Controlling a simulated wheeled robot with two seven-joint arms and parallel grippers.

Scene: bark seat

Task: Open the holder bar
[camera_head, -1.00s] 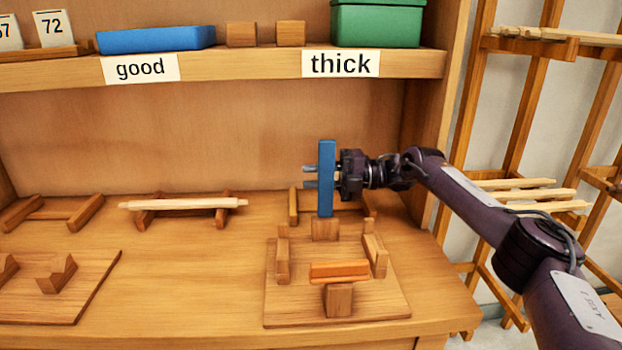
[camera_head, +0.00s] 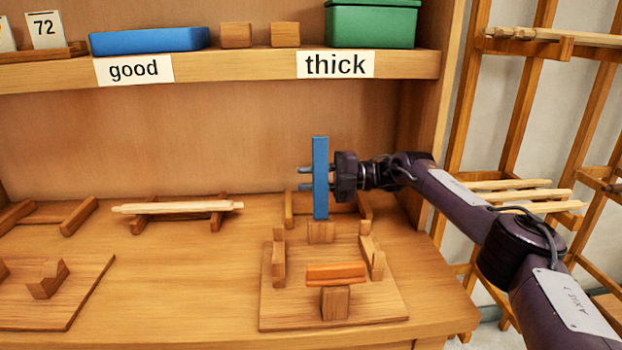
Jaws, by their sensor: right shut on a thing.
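The blue holder bar (camera_head: 320,172) stands upright above the wooden fixture (camera_head: 290,312) on the bench, its lower end at a wooden block (camera_head: 321,232) at the fixture's back. My right gripper (camera_head: 312,178) comes in from the right and is shut on the bar, its fingertips showing past the bar's left side. The fixture also has side posts, a front block (camera_head: 335,302) and an orange-brown piece (camera_head: 336,273) above that block. My left gripper is not in view.
A pale stick (camera_head: 178,208) lies across a wooden rest at the middle left. A shelf with a blue tray (camera_head: 150,40) and a green box (camera_head: 372,24) runs above. A wooden rack with pale sticks (camera_head: 520,195) stands at right. The bench's front middle is clear.

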